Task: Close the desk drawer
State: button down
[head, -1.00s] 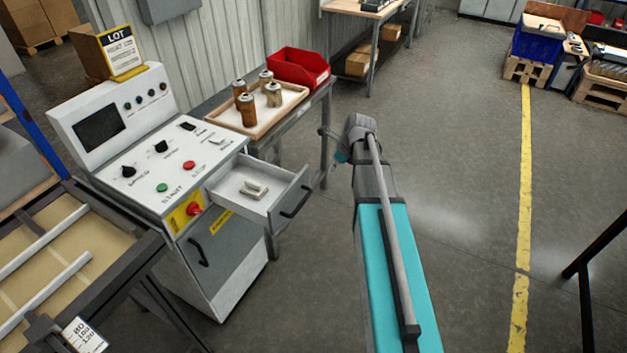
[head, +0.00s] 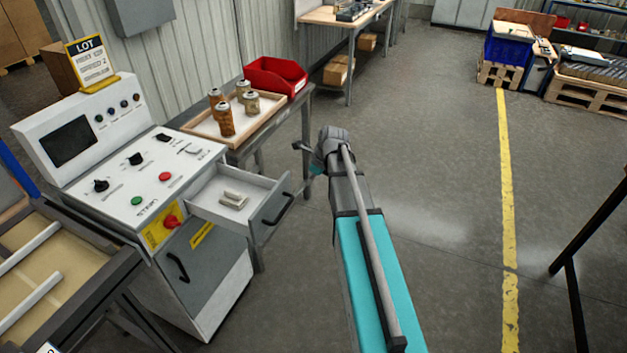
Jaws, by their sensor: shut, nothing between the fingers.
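The desk drawer (head: 219,195) stands pulled out of the right side of the white control desk (head: 148,185). A small pale block-like item lies inside it (head: 233,200). The drawer's grey front (head: 272,216) has a dark bar handle (head: 279,209). My gripper (head: 301,147) is small in view at the end of my arm, beyond and to the right of the drawer front. It is shut and empty. It looks apart from the drawer. My wrist partly hides it.
A side table bears a wooden tray (head: 193,129) with several rusty cartridges (head: 226,120) and a red bin (head: 276,77). A lower cabinet door (head: 199,270) is shut below the drawer. A dark-framed table (head: 75,311) stands at the left.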

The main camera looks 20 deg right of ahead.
jog(key=w+a+f+b, duration=0.4)
jog(key=f, duration=0.1)
jog(key=shift+w+b, duration=0.25)
jog(key=shift+b, duration=0.05)
dwell(0.4)
jog(key=shift+a+f, duration=0.1)
jog(key=shift+w, duration=0.15)
